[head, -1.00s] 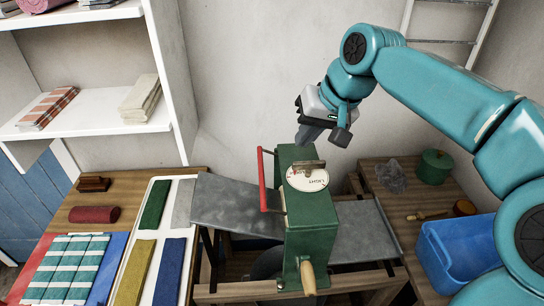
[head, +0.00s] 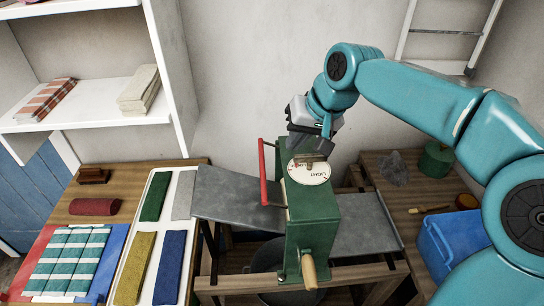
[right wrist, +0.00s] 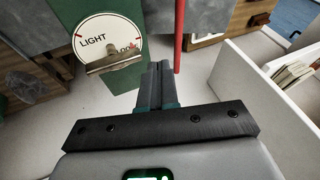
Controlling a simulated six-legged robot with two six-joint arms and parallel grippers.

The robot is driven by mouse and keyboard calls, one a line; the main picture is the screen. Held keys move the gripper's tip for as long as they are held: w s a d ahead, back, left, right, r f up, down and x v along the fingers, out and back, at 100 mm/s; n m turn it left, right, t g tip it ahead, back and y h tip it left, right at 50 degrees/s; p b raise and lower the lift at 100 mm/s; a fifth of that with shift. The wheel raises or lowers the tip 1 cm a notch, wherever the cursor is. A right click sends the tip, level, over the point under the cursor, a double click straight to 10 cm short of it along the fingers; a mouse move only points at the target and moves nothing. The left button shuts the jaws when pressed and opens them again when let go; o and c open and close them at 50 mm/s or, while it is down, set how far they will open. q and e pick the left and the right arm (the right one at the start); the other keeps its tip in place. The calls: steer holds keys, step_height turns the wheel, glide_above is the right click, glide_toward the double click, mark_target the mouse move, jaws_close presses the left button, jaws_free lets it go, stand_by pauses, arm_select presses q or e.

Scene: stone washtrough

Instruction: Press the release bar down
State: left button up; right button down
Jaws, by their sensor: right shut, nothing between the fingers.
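The red release bar (head: 263,172) runs along the left side of the green machine (head: 310,225); it also shows in the right wrist view (right wrist: 179,38). A round dial (head: 308,172) reading LIGHT, with a metal piece across it, sits on the machine's top. My right gripper (head: 305,142) is above the machine's far end, by the dial. In the right wrist view its fingers (right wrist: 158,66) are together and empty, between the dial and the bar in the picture. I see no clear contact with the bar. My left gripper is out of view.
Grey metal boards (head: 235,203) extend on both sides of the machine. A white tray (head: 147,232) with coloured cloths lies at left, below a white shelf (head: 95,115). A blue bin (head: 450,250) and green pot (head: 435,160) stand at right.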

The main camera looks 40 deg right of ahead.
mark_target(262, 168)
steer(key=w+a+f+p, duration=0.1)
steer(key=w+a+f, duration=0.2)
steer(key=f, duration=0.3)
steer(key=shift+w+f, duration=0.15)
steer(key=shift+w, duration=0.15)
steer(key=shift+a, duration=0.1)
steer(key=shift+a, duration=0.2)
